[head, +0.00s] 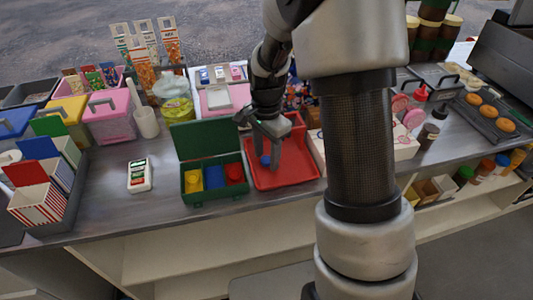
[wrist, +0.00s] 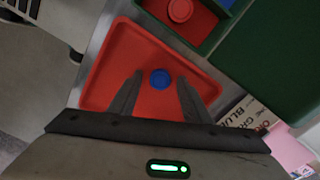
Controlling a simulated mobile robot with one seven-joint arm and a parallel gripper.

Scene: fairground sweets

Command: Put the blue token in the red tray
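The red tray (head: 300,178) sits on the counter to the right of the green box. It fills much of the wrist view (wrist: 110,65). The blue token (head: 265,160), a small round disc, shows against the tray floor, and in the wrist view (wrist: 160,79) it appears between and just beyond my fingertips. My gripper (head: 266,153) is over the tray, pointing down. In the wrist view my gripper (wrist: 159,85) has its fingers apart, with a gap on both sides of the token. I cannot tell the exact height of the fingertips above the tray.
The green box (head: 213,198) with its lid up stands left of the tray, holding yellow, blue and red pieces. A white handheld device (head: 139,175) lies farther left. A white box (head: 404,143) is right of the tray. Jars and tubs crowd the back.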

